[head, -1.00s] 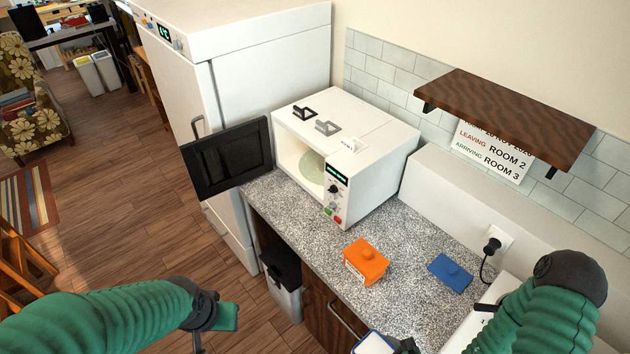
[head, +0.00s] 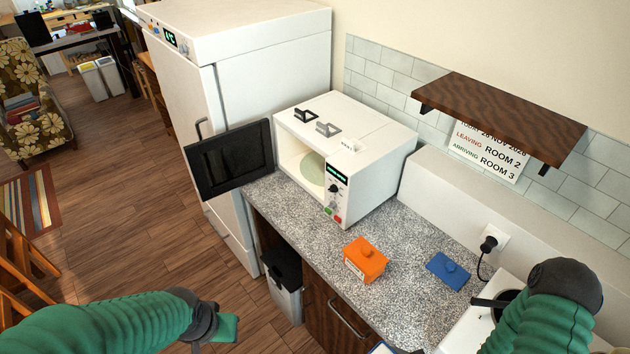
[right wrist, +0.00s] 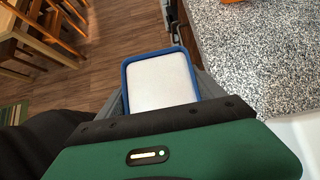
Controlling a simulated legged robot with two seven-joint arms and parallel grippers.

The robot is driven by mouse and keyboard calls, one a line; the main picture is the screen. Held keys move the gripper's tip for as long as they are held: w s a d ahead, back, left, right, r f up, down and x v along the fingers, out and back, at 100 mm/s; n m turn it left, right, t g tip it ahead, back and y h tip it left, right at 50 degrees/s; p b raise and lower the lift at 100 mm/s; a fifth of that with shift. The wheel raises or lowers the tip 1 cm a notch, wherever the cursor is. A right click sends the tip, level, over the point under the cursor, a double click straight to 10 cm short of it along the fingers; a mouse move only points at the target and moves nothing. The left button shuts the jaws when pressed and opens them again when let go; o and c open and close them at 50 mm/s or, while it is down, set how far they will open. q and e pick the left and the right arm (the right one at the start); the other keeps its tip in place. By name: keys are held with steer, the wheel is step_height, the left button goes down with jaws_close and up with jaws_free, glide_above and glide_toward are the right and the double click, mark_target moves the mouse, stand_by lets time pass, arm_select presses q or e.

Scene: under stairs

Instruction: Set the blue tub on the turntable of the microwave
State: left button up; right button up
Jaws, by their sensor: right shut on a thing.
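The blue tub (right wrist: 160,80) shows in the right wrist view as a blue rim around a pale face, between the fingers of my right gripper (right wrist: 165,88), which is shut on it. It is held beside the counter's front edge; in the head view only a sliver shows at the bottom edge. The white microwave (head: 375,165) stands on the counter with its dark door (head: 228,160) swung open to the left. Its pale green turntable (head: 312,168) is partly visible inside and looks empty. My left gripper (head: 226,328) is low at the left, away from the counter; its jaws are unclear.
A wooden shelf (head: 500,110) overhangs the back. A tall white fridge (head: 265,95) stands left. A bin (head: 284,280) is below.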

steer(key=shift+w+d, duration=0.2)
steer(key=shift+d, duration=0.2)
steer(key=w+d+r+m+t+h, duration=0.1)
steer(key=w+d+r+m+h, duration=0.1)
steer(key=w+d+r, duration=0.45)
steer(key=w+a+r+m+t+h, duration=0.1)
steer(key=w+a+r+m+h, duration=0.15)
steer(key=w+r, duration=0.45)
steer(key=w+a+r+m+h, duration=0.2)
steer(key=w+r+m, duration=0.2)
steer(key=r, duration=0.7)
step_height(320, 180, down, 14)
steer(key=b, duration=1.3)
steer(key=shift+b, duration=0.35)
steer(key=shift+s+r+n+y, duration=0.1)
steer(key=shift+r+n+y, duration=0.05)
steer(key=shift+n+y, duration=0.1)
